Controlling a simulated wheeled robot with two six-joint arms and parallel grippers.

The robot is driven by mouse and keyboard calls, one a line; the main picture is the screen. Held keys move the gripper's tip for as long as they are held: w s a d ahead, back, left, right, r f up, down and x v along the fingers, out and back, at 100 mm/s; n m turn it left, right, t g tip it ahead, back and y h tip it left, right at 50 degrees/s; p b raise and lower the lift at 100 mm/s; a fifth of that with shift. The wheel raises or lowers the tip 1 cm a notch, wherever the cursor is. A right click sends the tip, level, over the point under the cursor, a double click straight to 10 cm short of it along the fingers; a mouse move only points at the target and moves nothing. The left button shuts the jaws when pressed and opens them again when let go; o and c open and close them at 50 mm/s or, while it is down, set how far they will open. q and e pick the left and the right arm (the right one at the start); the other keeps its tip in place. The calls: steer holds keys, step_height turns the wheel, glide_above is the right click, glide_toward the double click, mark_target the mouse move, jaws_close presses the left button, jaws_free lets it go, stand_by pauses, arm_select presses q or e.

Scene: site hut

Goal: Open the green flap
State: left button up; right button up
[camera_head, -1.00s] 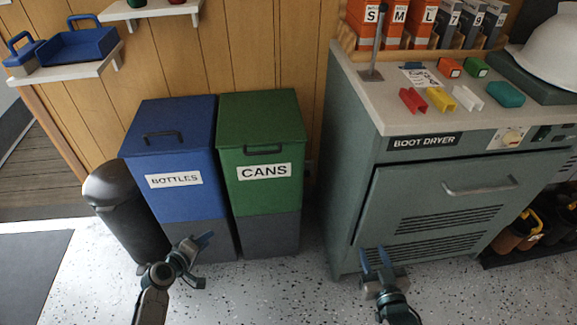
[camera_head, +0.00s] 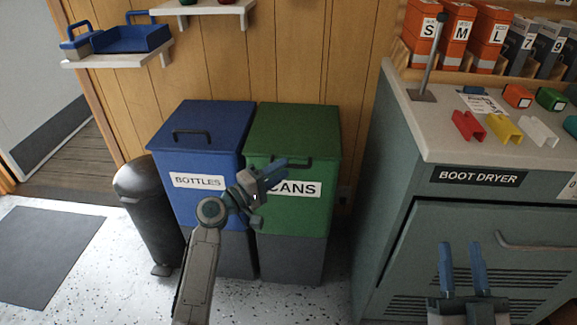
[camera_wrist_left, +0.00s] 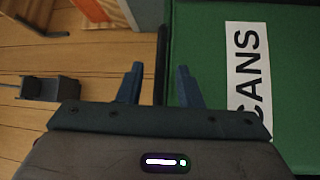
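The green bin (camera_head: 296,137) labelled CANS stands upright beside the blue bin, its green top flap down. A dark bar handle (camera_head: 292,162) sits at the flap's front edge. My left gripper (camera_head: 277,172) is in front of this handle and hides part of it and of the label. In the left wrist view, the left gripper (camera_wrist_left: 158,85) is open, and the dark handle (camera_wrist_left: 162,62) shows between its fingers; I cannot tell if they touch it. The green front lies to the right there. My right gripper (camera_head: 461,252) is open and empty before the boot dryer.
The blue BOTTLES bin (camera_head: 205,150) and a black pedal bin (camera_head: 148,205) stand to the left. The boot dryer (camera_head: 400,200) stands to the right, across a floor gap. Wall shelves (camera_head: 120,58) hang above the bins.

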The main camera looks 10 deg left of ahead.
mark_target(288, 166)
arm_select(q)
steer(key=shift+x, duration=1.55)
jaws_close()
